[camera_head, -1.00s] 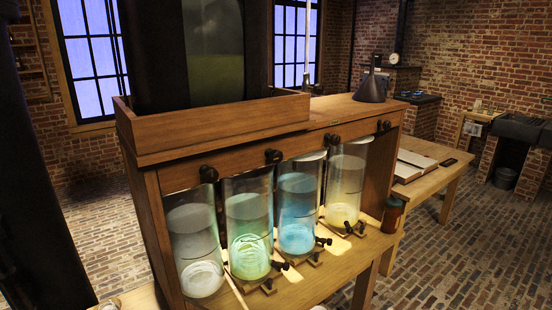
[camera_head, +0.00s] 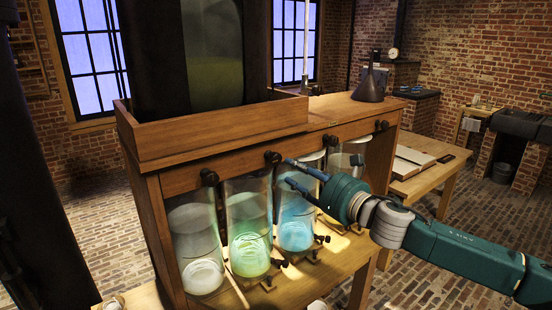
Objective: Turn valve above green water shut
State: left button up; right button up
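The jar of green water (camera_head: 249,225) is second from the left in a row of glass jars on the wooden stand. The black valve above it (camera_head: 273,158) sits on the stand's front rail. My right gripper (camera_head: 285,171) reaches in from the right, across the front of the blue-water jar (camera_head: 297,222). Its two dark fingers are spread apart and point left, with the tips just right of and slightly below the valve. I see nothing between the fingers; whether a tip touches the valve I cannot tell. My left gripper is not in view.
Another black valve (camera_head: 209,177) sits above the leftmost jar (camera_head: 197,245). My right gripper and arm partly cover the rightmost jar (camera_head: 347,160); a valve (camera_head: 381,125) shows above it. Small black taps stand low before the jars. A side table (camera_head: 425,183) is at right.

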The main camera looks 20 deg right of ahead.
aim_at(278, 162)
jog(key=p+x, duration=0.2)
jog(key=x, duration=0.7)
jog(key=shift+w+a+f+p, duration=0.1)
jog(key=shift+w+a+p, duration=0.05)
jog(key=shift+w+p, duration=0.2)
jog(key=c, duration=0.9)
